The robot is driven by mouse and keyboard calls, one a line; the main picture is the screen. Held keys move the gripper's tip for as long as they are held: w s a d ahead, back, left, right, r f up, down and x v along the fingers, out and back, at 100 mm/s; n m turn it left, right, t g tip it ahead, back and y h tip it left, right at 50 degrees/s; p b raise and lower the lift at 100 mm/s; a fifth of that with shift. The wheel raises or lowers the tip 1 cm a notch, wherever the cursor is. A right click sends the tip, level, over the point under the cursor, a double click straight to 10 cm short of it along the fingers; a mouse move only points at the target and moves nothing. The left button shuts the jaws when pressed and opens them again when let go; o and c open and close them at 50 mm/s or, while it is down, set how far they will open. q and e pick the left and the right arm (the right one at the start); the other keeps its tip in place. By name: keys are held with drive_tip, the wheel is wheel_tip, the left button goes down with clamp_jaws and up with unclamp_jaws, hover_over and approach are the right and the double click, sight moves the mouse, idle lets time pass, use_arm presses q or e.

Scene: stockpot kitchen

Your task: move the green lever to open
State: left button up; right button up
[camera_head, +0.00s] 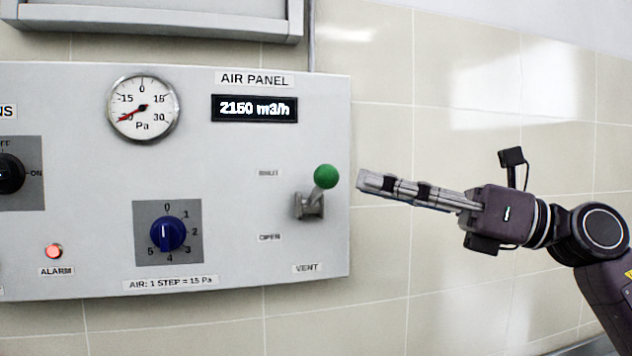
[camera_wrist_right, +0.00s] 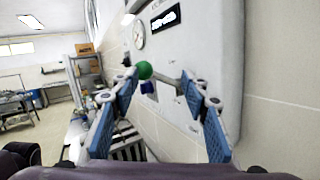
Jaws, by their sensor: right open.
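The green lever (camera_head: 325,177) has a green ball knob on a short metal stem. Its grey mount (camera_head: 309,205) is on the right part of the air panel. The lever tilts up toward the upper label, with the OPEN label (camera_head: 269,238) lower down. My right gripper (camera_head: 362,182) is just right of the knob, pointing left at it, apart from it in the head view. In the right wrist view the green knob (camera_wrist_right: 145,70) shows between the tips of my open right gripper (camera_wrist_right: 158,78), nearer the left finger. My left gripper is not in view.
The panel (camera_head: 235,180) also carries a gauge (camera_head: 143,107), a display (camera_head: 255,108), a blue dial (camera_head: 167,232), a lit alarm lamp (camera_head: 54,251) and a black switch (camera_head: 10,173). Tiled wall lies right of it. A shelf (camera_wrist_right: 88,68) stands beyond in the wrist view.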

sight(327, 177)
drive_tip(key=a+n+h, duration=0.1)
drive_tip(key=a, duration=0.1)
drive_tip(key=a+r+n+p, duration=0.1)
drive_tip(key=a, duration=0.1)
drive_tip(key=s+a+h+p, duration=0.1)
drive_tip(key=a, duration=0.2)
drive_tip(key=shift+s+a+r+n+h, duration=0.1)
drive_tip(key=shift+r+n+h, duration=0.2)
drive_tip(key=shift+n, duration=0.1)
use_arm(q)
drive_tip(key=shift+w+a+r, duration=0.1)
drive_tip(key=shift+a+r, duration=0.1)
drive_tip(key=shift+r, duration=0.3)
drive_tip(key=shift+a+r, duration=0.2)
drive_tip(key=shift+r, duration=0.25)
use_arm(e)
drive_tip(key=shift+f, duration=0.1)
drive_tip(key=shift+c, duration=0.6)
clamp_jaws()
